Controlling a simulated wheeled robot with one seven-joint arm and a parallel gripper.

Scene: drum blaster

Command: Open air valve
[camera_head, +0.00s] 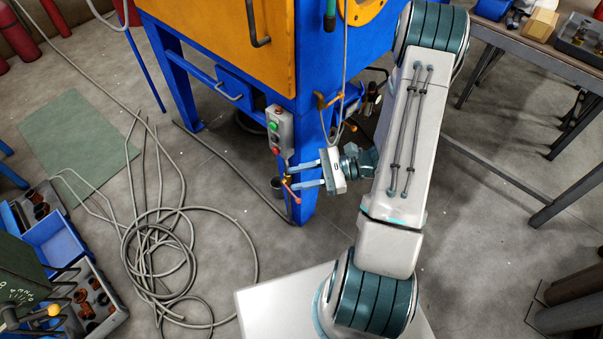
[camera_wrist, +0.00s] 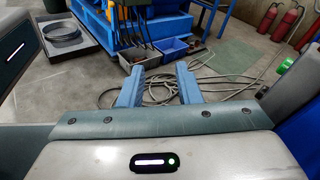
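The air valve (camera_head: 287,178) is a small brass fitting with a reddish handle (camera_head: 292,193), low on the blue leg of the cabinet, below the push-button box, in the head view. My gripper (camera_head: 291,177) reaches in from the right with its two blue-grey fingers apart. Its fingertips end at or very near the valve and handle; I cannot tell if they touch. In the wrist view, my gripper (camera_wrist: 160,72) shows open, with nothing seen held between the fingers. I cannot make out the valve there.
The blue and orange cabinet (camera_head: 225,40) stands just behind the valve. The button box (camera_head: 279,131) hangs right above it. A coiled grey hose (camera_head: 160,255) lies on the floor to the left. A workbench (camera_head: 540,48) stands at the right.

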